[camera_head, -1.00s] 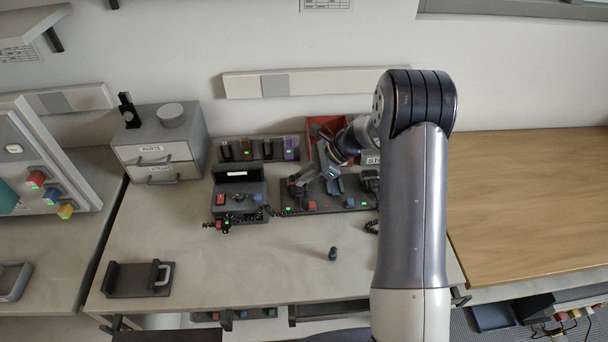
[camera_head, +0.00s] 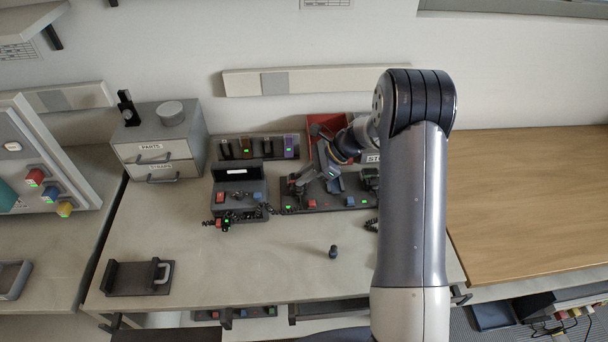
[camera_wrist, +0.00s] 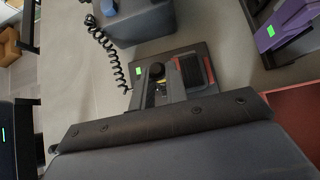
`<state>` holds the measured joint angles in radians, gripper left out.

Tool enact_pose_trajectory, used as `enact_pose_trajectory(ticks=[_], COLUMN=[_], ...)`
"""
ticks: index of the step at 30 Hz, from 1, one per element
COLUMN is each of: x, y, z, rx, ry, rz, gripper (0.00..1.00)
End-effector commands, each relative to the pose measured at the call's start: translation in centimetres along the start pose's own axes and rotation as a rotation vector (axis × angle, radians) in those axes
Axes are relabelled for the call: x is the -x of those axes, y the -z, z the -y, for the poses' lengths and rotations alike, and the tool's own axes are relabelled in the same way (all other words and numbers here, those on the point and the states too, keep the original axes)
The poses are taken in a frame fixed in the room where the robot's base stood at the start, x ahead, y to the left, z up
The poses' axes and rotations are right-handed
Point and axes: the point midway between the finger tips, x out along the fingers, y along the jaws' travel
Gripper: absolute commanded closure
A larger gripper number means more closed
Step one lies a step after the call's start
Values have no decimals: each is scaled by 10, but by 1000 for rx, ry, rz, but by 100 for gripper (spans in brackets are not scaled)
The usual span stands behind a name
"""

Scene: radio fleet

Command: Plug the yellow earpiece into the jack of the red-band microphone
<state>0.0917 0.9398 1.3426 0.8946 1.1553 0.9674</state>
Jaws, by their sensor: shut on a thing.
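In the wrist view my gripper (camera_wrist: 160,92) is shut on a small part with a bit of yellow, the yellow earpiece (camera_wrist: 159,86). A dark round knob (camera_wrist: 156,71) shows just beyond the fingertips. The red-band microphone (camera_wrist: 190,71), dark with a red strip, stands on a dark plate beside the fingertips. Its jack is hidden, and I cannot tell whether the plug touches it. In the head view my gripper (camera_head: 301,180) is small and low over the left end of the dark dock plate (camera_head: 330,208); the earpiece cannot be made out there.
A dark case (camera_head: 240,213) with an open lid stands left of the plate. A coiled cord (camera_wrist: 116,62) runs between case and plate. A radio charger with a purple radio (camera_head: 291,147) and a red bin (camera_head: 325,121) stand behind. The front of the bench is mostly clear.

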Motion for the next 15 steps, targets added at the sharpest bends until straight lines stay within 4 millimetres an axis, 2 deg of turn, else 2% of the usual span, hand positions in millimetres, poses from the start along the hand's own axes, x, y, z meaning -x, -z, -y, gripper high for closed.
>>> enact_pose_trajectory(ticks=[5, 6, 15], x=[-1, -1, -1], y=[1, 1, 1], z=[0, 0, -1], rx=[0, 0, -1], ry=[0, 0, -4], rz=[0, 0, 0], gripper=[100, 84, 60])
